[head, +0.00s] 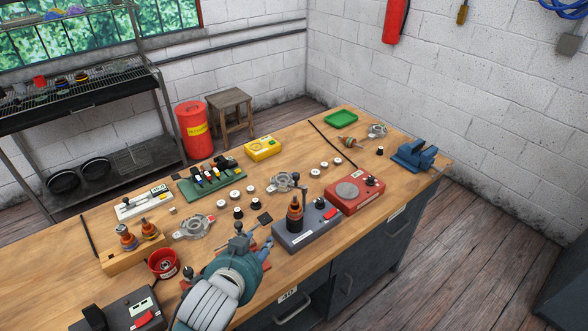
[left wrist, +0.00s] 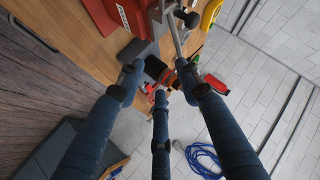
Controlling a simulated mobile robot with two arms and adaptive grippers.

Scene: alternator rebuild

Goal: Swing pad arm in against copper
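The grey polishing-type station (head: 308,237) stands near the bench's front edge. A dark rotor with copper-orange bands (head: 295,213) stands upright on it. A thin post with a dark knob (head: 303,182) rises just behind the rotor; I take it for the pad arm, but its pad and any contact with the copper cannot be made out. My left gripper (head: 266,245) is left of the station, clear of the rotor. In the left wrist view its three dark-blue fingers (left wrist: 160,80) are spread, with nothing visibly gripped. My right gripper is not in view.
A red tester (head: 355,194) stands right of the station and a blue vise (head: 415,155) farther right.

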